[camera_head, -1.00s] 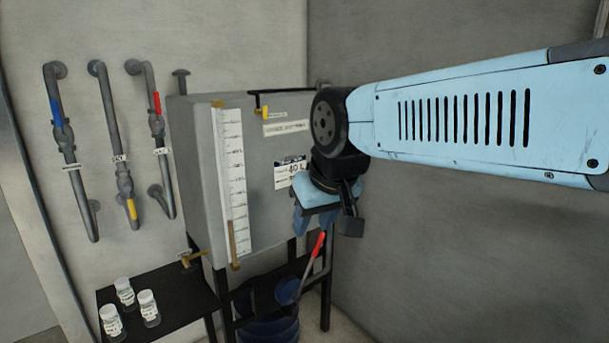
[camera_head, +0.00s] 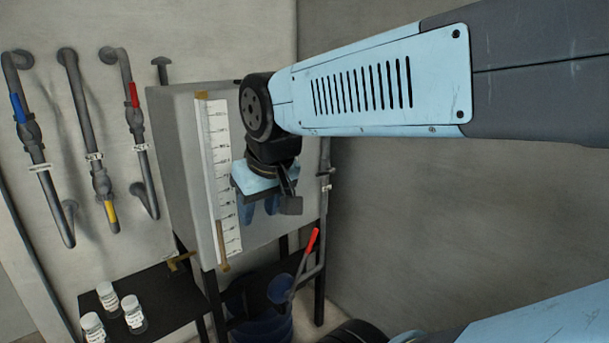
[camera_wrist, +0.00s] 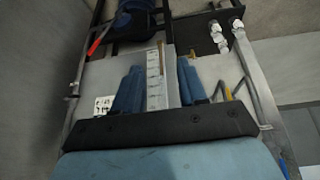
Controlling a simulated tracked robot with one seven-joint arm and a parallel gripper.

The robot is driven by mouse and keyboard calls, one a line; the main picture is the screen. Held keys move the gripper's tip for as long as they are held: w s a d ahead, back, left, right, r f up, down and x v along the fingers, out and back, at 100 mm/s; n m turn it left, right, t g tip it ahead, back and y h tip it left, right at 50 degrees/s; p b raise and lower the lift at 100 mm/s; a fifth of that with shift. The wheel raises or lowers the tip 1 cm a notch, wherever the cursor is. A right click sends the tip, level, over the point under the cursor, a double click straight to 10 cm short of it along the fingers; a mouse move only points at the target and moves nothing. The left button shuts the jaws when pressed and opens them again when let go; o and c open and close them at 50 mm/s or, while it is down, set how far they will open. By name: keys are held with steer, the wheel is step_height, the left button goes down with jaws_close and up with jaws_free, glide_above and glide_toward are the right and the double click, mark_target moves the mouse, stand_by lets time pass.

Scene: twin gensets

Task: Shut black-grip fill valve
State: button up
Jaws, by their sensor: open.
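No valve with a clearly black grip shows now. A dark sliver at the tank's top edge, left of my arm, is too small to identify. The grey tank (camera_head: 185,175) has a white level scale (camera_head: 218,170) on its front, and my arm covers much of that face. My gripper (camera_head: 258,205) hangs in front of the tank, right of the scale, with its blue fingers pointing down. In the wrist view my gripper (camera_wrist: 158,88) is open and empty, with the scale (camera_wrist: 155,78) between its fingers. A small fitting (camera_head: 325,180) sits at the tank's right side.
Wall pipes carry blue (camera_head: 18,108), yellow (camera_head: 110,211) and red (camera_head: 133,95) handles at left. White-capped jars (camera_head: 108,297) stand on a black shelf (camera_head: 165,298) beside a brass tap (camera_head: 180,262).

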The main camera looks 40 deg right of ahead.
steer(key=w+d+f+n+g+h, duration=0.25)
steer(key=w+d+f, duration=0.2)
steer(key=d, duration=0.25)
steer(key=w+d+f+n+g+h, duration=0.1)
steer(key=w+d+f+g+h, duration=0.3)
steer(key=d, duration=0.3)
steer(key=n+t+h, duration=0.5)
steer(key=n+h, duration=1)
steer(key=n, duration=0.4)
glide_toward(322, 174)
steer(key=x, duration=1)
steer(key=shift+w+d+f, duration=0.15)
steer(key=shift+w+d, duration=0.2)
steer(key=shift+w, duration=0.1)
jaws_close()
